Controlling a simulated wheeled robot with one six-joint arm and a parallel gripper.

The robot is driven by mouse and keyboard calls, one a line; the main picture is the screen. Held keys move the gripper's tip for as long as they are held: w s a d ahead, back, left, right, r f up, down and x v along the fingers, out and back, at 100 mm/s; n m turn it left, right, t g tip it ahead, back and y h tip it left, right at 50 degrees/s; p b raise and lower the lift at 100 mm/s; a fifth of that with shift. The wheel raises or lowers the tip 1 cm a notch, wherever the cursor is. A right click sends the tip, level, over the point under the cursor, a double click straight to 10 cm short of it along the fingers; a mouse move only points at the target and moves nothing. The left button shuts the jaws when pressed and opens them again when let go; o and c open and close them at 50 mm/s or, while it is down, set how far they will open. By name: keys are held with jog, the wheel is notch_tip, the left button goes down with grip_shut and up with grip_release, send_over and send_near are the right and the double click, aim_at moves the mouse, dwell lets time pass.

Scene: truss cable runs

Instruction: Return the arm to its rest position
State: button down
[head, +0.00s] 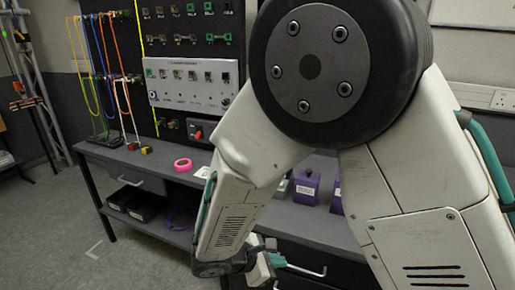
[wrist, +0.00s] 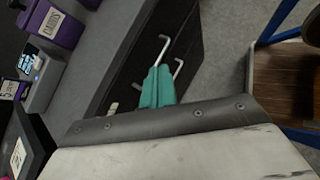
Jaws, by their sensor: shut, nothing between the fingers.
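My arm fills the middle and right of the head view, folded with its elbow joint high and close to the camera. The forearm hangs down in front of the workbench (head: 158,172). My gripper (head: 277,260) is low in front of the bench, by a drawer handle (head: 305,270). In the wrist view the teal fingers of my gripper (wrist: 157,88) are together with nothing between them. They point towards the dark drawer fronts (wrist: 135,60) and bent metal handles. Whether they touch a handle cannot be told.
Purple boxes (head: 305,187) and a pink tape roll (head: 182,164) stand on the bench. Coloured cables (head: 104,75) hang on the dark board behind. Black trays (head: 145,207) lie on the lower shelf. The floor (head: 60,235) at left is clear. A wooden-topped stool (wrist: 275,85) is right in the wrist view.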

jog(key=s+d+r+m+g+y, duration=0.1)
jog(key=s+d+r+m+y, duration=0.3)
jog(key=s+d+r+m, duration=0.5)
jog(key=s+d+r+m+g+y, duration=0.2)
jog(key=s+d+r+m+y, duration=0.3)
jog(key=s+d+r+m, duration=0.5)
notch_tip(320, 180, up, 5)
jog(key=d+m, duration=0.1)
jog(key=d, duration=0.1)
jog(key=shift+s+d+g, duration=0.2)
jog(key=shift+d+g, duration=0.1)
jog(key=shift+d, duration=0.05)
